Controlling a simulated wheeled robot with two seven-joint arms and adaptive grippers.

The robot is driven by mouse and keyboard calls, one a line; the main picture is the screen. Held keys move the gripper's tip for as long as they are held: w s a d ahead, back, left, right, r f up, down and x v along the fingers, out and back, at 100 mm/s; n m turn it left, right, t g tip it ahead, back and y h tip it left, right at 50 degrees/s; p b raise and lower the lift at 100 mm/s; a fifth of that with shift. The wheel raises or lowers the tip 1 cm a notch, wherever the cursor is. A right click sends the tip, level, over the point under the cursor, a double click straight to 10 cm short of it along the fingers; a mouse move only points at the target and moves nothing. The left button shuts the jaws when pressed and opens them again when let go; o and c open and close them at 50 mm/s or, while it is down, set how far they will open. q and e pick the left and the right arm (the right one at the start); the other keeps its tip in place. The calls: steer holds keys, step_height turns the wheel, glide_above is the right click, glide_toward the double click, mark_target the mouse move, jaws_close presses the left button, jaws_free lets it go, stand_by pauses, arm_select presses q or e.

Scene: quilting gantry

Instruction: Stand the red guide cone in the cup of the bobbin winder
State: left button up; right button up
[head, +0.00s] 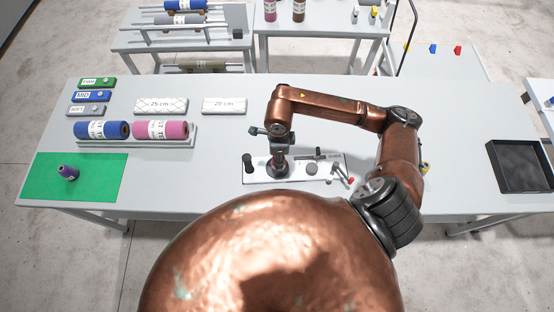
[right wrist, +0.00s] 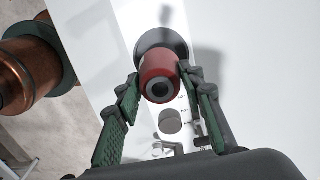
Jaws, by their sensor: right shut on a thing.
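The red guide cone (right wrist: 158,80) is between the fingers of my right gripper (right wrist: 160,92) in the right wrist view, with its small dark-holed end towards the camera. My right gripper is shut on it. A dark round cup (right wrist: 152,38) shows directly behind the cone; whether the cone rests in it or hangs just above it I cannot tell. In the head view my right gripper (head: 278,157) points down over the left part of the bobbin winder's white base (head: 256,178), and it hides the cone. My left gripper is not in view.
On the base are a black knob (head: 248,163), a grey disc (head: 311,168) and a red-tipped lever (head: 349,181). Left are a rack (head: 135,142) of blue and pink rolls, and a purple spool (head: 67,172) on a green mat (head: 105,170). A black tray (head: 520,187) lies far right.

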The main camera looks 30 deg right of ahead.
steer(key=shift+w+a+f, duration=0.1)
steer(key=shift+w+f, duration=0.1)
steer(key=shift+f, duration=0.1)
step_height(320, 180, down, 3)
steer(key=shift+r+p, duration=0.1)
steer(key=shift+p, duration=0.55)
steer(key=shift+f, duration=0.25)
steer(key=shift+f+b, duration=0.15)
steer(key=shift+b, duration=0.15)
steer(key=o, duration=1.2)
steer(key=shift+r, duration=0.2)
